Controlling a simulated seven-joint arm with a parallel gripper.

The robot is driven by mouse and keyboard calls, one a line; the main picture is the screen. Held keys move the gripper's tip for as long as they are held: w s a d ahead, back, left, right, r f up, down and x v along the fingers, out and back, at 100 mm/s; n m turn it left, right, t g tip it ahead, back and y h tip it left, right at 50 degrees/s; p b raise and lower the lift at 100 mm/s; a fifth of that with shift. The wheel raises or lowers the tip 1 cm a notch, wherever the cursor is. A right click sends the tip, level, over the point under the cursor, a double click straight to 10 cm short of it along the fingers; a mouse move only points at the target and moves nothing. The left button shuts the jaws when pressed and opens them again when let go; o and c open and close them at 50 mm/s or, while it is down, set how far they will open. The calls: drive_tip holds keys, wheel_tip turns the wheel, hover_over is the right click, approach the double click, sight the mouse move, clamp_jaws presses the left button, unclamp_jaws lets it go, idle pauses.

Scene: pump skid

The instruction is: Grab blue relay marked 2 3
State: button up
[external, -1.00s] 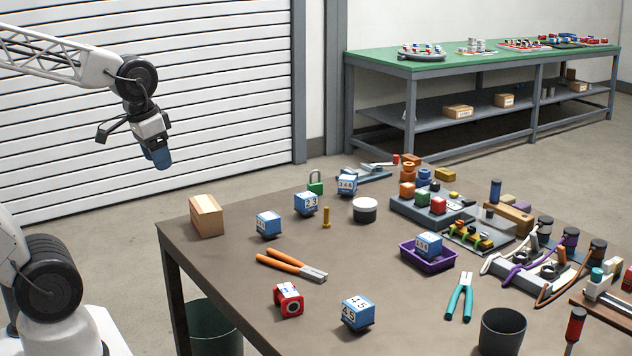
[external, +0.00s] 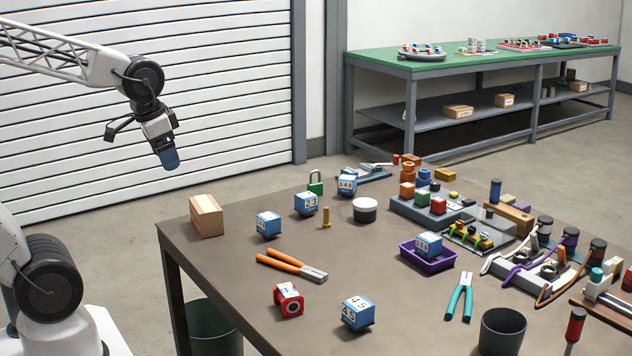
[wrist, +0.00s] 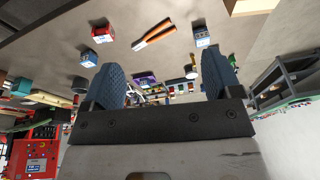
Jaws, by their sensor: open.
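A blue relay with a white label that reads 2 3 (external: 306,203) stands on the brown table, behind the orange pliers. Another blue relay (external: 268,223) stands in front and to the left of it; its digits are too small to read surely. More blue relays are at the back, marked 3 4 6 (external: 347,185), and at the front, marked 4 5 (external: 357,312). My gripper (external: 171,160) is open and empty, in the air left of the table, well away from the relays. In the wrist view its two blue fingers (wrist: 165,80) are apart, with a blue relay (wrist: 202,36) beyond them.
A cardboard box (external: 206,216) stands on the table's left corner. A purple tray (external: 428,262) holds another blue relay.

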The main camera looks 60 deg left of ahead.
drive_tip(key=w+a+f+m+t+y, duration=0.1)
drive_tip(key=w+a+f+m+t, duration=0.25)
drive_tip(key=w+m, duration=0.65)
drive_tip(key=w+a+f+m+t, duration=0.2)
drive_tip(key=w+a+f+m, duration=0.3)
drive_tip(key=w, duration=1)
drive_tip(key=w+a+f+m+t, duration=0.35)
drive_tip(key=w+f+m, duration=0.25)
drive_tip(key=w+m, duration=0.35)
drive_tip(key=m+t, duration=0.1)
drive_tip(key=m, duration=0.8)
approach(305, 195)
drive_tip(key=shift+x, duration=1.05)
drive_tip(key=shift+w+a+f+m+t, duration=0.15)
drive_tip(key=shift+w+f+m+t, duration=0.05)
drive_tip(key=shift+f+m+t, duration=0.1)
drive_tip(key=shift+x, duration=1.3)
drive_tip(key=shift+w, duration=0.15)
